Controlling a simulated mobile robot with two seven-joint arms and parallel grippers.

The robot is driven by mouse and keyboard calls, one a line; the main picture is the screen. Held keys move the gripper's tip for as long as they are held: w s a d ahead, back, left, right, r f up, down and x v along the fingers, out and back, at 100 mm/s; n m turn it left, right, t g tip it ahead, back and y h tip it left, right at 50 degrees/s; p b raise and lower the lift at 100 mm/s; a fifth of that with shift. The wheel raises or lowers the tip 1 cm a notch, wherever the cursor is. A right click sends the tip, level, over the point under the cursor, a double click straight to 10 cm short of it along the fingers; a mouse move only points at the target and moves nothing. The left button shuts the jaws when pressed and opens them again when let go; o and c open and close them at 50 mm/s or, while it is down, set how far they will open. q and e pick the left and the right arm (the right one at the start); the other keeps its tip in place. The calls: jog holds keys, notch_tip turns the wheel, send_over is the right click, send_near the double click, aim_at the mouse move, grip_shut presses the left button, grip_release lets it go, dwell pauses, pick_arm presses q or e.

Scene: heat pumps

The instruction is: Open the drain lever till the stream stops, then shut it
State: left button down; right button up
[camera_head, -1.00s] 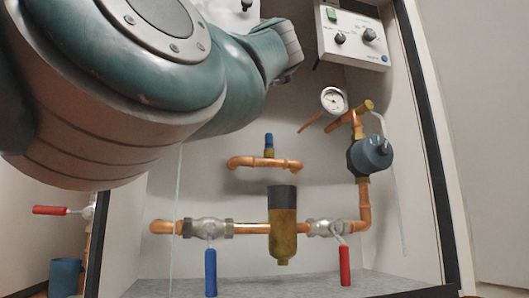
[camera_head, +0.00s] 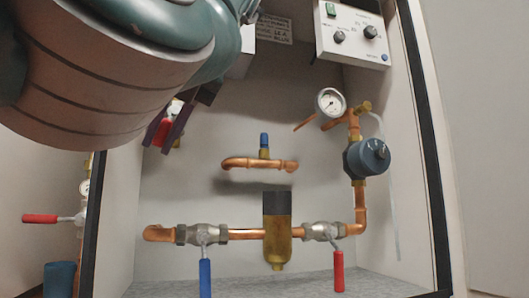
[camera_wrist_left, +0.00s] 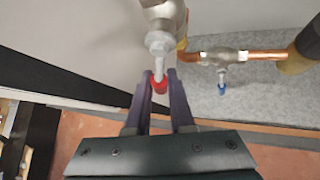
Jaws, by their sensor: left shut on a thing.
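My left gripper (camera_head: 160,141) shows in the head view below my large arm, its dark purple fingers at a red lever (camera_head: 161,129) in the upper left of the cabinet. In the left wrist view the two fingers (camera_wrist_left: 160,80) are shut on this red lever (camera_wrist_left: 160,88), one on each side. The lever hangs from a metal valve (camera_wrist_left: 163,18) at the top of that view. My arm and fingers hide most of this valve in the head view. I cannot make out a stream. My right gripper is not in view.
A lower copper pipe carries a blue lever (camera_head: 205,278), a brass filter (camera_head: 278,240) and another red lever (camera_head: 338,272). A gauge (camera_head: 330,102) and a blue-grey pump (camera_head: 367,158) stand right. Outside the cabinet at left are a red handle (camera_head: 40,219) and a blue cup (camera_head: 59,279).

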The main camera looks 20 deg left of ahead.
pick_arm(q)
jog(key=shift+w+d+f+n+t+h, duration=0.3)
jog(key=shift+n+t+h, duration=0.1)
jog(key=shift+h, duration=0.4)
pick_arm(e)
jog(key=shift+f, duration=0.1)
pick_arm(q)
jog(key=c, duration=0.8)
grip_release()
jog(key=shift+r, duration=0.1)
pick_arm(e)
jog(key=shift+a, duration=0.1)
pick_arm(q)
jog(key=shift+r, duration=0.15)
